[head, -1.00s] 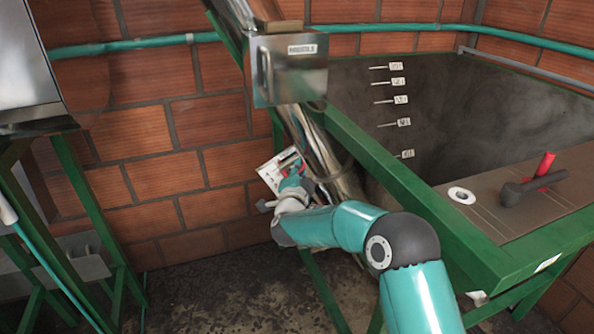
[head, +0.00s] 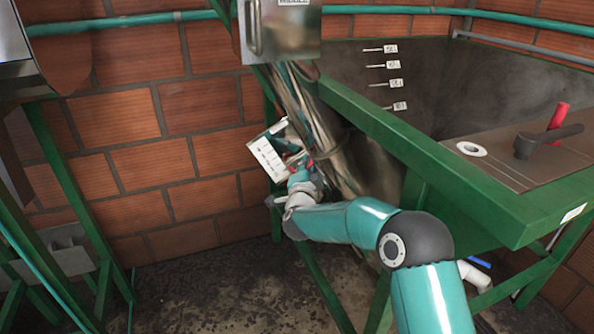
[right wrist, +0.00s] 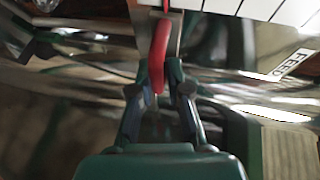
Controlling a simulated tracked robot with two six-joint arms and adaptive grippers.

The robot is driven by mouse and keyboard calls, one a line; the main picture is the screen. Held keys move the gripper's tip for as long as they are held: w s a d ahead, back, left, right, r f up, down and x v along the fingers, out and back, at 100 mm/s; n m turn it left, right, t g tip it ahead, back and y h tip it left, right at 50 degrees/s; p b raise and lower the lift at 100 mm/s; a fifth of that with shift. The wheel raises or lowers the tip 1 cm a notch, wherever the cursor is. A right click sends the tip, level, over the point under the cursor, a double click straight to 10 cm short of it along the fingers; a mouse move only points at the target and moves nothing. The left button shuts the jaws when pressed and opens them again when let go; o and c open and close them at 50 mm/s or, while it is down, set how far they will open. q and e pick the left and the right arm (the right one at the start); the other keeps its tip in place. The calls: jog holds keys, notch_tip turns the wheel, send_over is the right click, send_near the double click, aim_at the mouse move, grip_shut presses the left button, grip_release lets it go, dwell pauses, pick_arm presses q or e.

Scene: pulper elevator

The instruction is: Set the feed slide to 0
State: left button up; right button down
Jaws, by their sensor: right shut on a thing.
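The feed slide shows in the right wrist view as a red handle (right wrist: 158,50) beneath a white scale plate (right wrist: 245,8) with black lines. A label reading FEED (right wrist: 291,64) is beside it. In the head view the scale plate (head: 266,160) sits on the slanted metal tube (head: 318,135); its numbers are too small to read. My right gripper (right wrist: 160,85) is shut on the red handle, one finger on each side of it. In the head view the right gripper (head: 300,172) is at the plate's lower right and hides most of the handle. My left gripper is not in view.
A green-framed tank (head: 400,140) with level marks stands to the right, with a dark lever (head: 545,140) and a red handle (head: 559,115) on its cover. A metal box (head: 280,30) is above the tube. A brick wall (head: 150,120) stands behind.

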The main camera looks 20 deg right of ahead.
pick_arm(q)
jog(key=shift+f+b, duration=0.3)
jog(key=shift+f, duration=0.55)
pick_arm(e)
jog(key=shift+s+d+f, duration=0.1)
jog(key=shift+d+f, duration=0.1)
jog(key=shift+f, duration=0.3)
jog(key=shift+d+f, duration=0.2)
jog(key=shift+f, duration=0.35)
jog(key=c, duration=1.2)
grip_release()
jog(key=shift+r, duration=0.2)
